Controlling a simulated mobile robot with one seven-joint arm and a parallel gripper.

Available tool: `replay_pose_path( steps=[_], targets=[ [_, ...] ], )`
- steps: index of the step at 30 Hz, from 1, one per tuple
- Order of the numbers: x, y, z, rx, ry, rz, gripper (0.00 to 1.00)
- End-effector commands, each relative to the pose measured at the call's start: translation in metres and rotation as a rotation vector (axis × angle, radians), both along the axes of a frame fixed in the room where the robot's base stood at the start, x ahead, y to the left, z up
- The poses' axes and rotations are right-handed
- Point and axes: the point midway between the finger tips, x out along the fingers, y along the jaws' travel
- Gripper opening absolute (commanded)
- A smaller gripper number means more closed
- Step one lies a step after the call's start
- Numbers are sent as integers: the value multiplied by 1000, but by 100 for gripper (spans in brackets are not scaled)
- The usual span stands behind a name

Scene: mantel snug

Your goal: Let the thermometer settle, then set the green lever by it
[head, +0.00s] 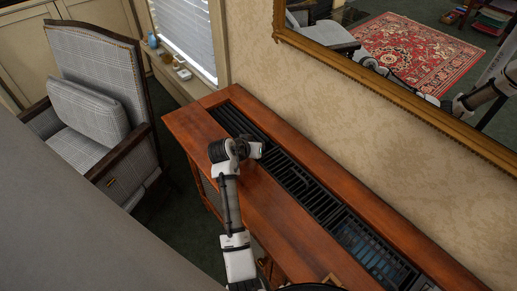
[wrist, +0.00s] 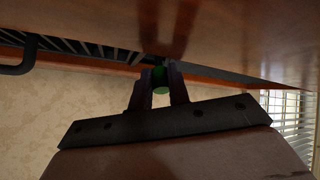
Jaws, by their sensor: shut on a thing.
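In the wrist view my gripper (wrist: 160,88) is shut on a small green piece, likely the green lever's end (wrist: 160,77), which shows between the two dark fingers. The rest of the lever is hidden by the fingers and the wood edge. In the head view my arm reaches over the wooden cabinet top, and its wrist hides the fingers and the lever. I cannot make out a thermometer in either view.
The wooden cabinet (head: 285,215) has a long dark slatted grille (head: 298,185) along its top, against the papered wall. A gilt-framed mirror (head: 405,91) hangs above. A plaid armchair (head: 95,85) stands at left. Small objects sit on the window sill (head: 172,80).

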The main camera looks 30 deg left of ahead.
Motion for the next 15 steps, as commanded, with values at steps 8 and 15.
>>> replay_pose_path(
  steps=[8,15],
  targets=[
    [-3,2,-2,-19,-61,1,0],
    [-3,2,-1,-22,-69,2,0]
  ],
)
